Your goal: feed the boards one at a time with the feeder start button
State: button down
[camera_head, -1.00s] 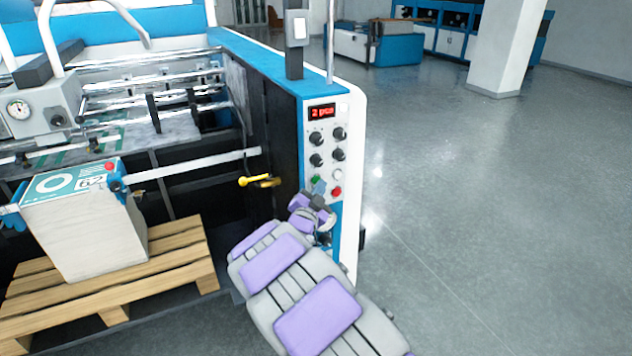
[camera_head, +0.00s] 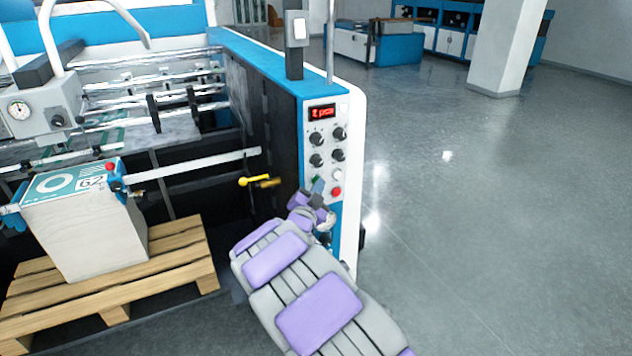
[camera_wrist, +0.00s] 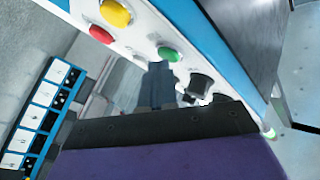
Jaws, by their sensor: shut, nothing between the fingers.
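The control panel (camera_head: 325,150) on the blue-and-white machine carries a red display (camera_head: 321,113), black knobs, a green button (camera_head: 316,182) and a red button (camera_head: 337,191). My gripper (camera_head: 319,190) is shut and empty, its tip by the green button. In the wrist view the green button (camera_wrist: 168,54) shows uncovered, near a red button (camera_wrist: 101,34) and a yellow one (camera_wrist: 115,13). Contact cannot be told. The board stack (camera_head: 85,235) stands on a wooden pallet (camera_head: 180,255), with a teal print on its top board.
A yellow-knobbed lever (camera_head: 255,181) sticks out left of the panel. A post with a switch box (camera_head: 297,28) rises from the machine. A white pillar (camera_head: 503,45) and blue cabinets stand at the back. The floor to the right is clear.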

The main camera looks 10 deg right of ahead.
dwell(0.4)
jog(key=shift+s+d+b, duration=0.25)
jog(key=shift+s+b, duration=0.4)
jog(key=shift+s, duration=0.1)
